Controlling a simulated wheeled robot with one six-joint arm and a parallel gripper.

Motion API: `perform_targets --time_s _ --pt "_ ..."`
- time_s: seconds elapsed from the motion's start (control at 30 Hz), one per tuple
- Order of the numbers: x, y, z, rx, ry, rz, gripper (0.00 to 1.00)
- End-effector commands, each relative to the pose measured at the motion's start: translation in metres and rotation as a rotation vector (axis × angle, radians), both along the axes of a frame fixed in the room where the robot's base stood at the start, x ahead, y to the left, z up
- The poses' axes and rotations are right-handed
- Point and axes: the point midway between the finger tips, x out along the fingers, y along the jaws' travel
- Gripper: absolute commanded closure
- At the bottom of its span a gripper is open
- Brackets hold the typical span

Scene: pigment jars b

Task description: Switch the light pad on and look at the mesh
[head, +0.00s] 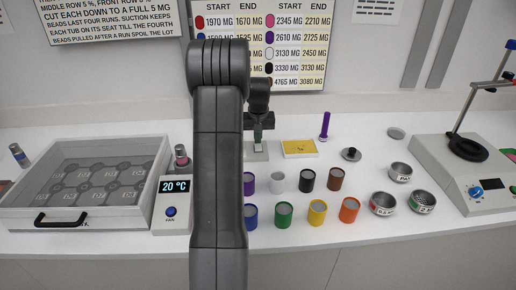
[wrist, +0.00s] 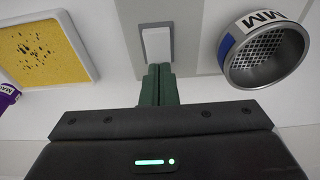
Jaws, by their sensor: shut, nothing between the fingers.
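A white rocker switch (wrist: 156,44) is set in a grey strip (wrist: 190,25) in the wrist view; a pale block below my fingers also shows in the head view (head: 258,148). My gripper (wrist: 158,70) is shut and empty, its green fingertips at the near edge of the switch; I cannot tell whether they touch it. A metal sieve (wrist: 268,75) with a blue-and-white band and a visible mesh is right of the switch in the wrist view; my arm seems to hide it in the head view. I cannot tell whether any pad is lit.
A yellow panel with dark specks (head: 299,148) lies right of my gripper, beside an upright purple tube (head: 324,125). Several coloured jars (head: 284,215) stand in front. A glass-topped box (head: 85,185) is left; more sieves (head: 383,203) and a stand (head: 465,175) are right.

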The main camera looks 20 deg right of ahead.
Motion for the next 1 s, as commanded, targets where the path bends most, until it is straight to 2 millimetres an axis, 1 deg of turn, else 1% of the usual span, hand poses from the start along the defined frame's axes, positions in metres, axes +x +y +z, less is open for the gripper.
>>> perform_targets --time_s 0.03,0.17,0.53,0.77,0.87,0.97,1.0 --pt "0.0 0.0 -0.002 0.0 0.0 0.0 1.0" --pt "0.0 0.0 0.002 0.0 0.0 0.0 1.0" --pt "0.0 0.0 0.037 0.0 -0.001 0.0 1.0" --pt "-0.001 0.0 0.044 0.0 -0.001 0.0 1.0" --pt "-0.003 0.0 0.056 -0.001 -0.004 0.0 1.0" --pt "-0.007 0.001 0.076 -0.001 -0.006 0.0 1.0" --pt "-0.009 0.002 0.085 -0.001 -0.005 0.0 1.0"
